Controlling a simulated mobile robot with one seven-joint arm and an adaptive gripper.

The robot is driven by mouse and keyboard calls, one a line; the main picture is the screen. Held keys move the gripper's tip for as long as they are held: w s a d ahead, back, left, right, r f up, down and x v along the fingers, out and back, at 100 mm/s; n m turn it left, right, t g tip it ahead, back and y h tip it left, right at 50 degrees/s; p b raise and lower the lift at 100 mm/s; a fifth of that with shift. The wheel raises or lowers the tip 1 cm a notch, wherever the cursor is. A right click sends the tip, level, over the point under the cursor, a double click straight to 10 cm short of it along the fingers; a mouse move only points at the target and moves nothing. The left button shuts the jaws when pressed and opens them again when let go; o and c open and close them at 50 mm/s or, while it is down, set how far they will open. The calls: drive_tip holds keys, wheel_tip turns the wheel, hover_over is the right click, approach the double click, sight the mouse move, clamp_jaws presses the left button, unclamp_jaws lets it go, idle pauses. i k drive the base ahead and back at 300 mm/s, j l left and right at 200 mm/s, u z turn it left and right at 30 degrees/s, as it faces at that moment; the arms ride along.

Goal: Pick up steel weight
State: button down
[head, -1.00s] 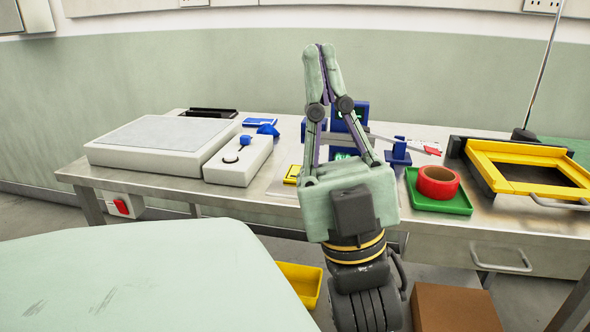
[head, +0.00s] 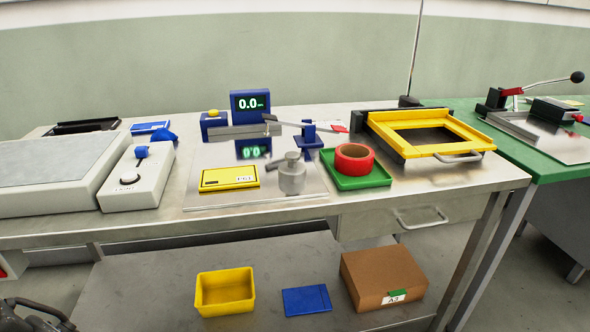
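The steel weight (head: 292,176), a grey metal cylinder with a knob on top, stands upright on a flat shiny plate (head: 240,203) on the steel bench. It is right of a yellow box (head: 229,178) with a white label and left of the green tray. Nothing holds it. My gripper is not in view; only a dark part of my arm shows at the bottom left corner.
Behind the weight stand a blue display (head: 250,104) reading 0.0 and a horizontal grey bar (head: 243,132). A green tray (head: 377,180) holds red tape (head: 354,158). A yellow frame (head: 432,128) is further right. The lower shelf bears a yellow bin (head: 225,292) and a cardboard box (head: 384,280).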

sight(290, 172)
drive_tip(key=i+l+z, duration=0.1)
drive_tip(key=l+z, duration=0.25)
drive_tip(key=i+l+z, duration=0.1)
drive_tip(key=l+z, duration=0.2)
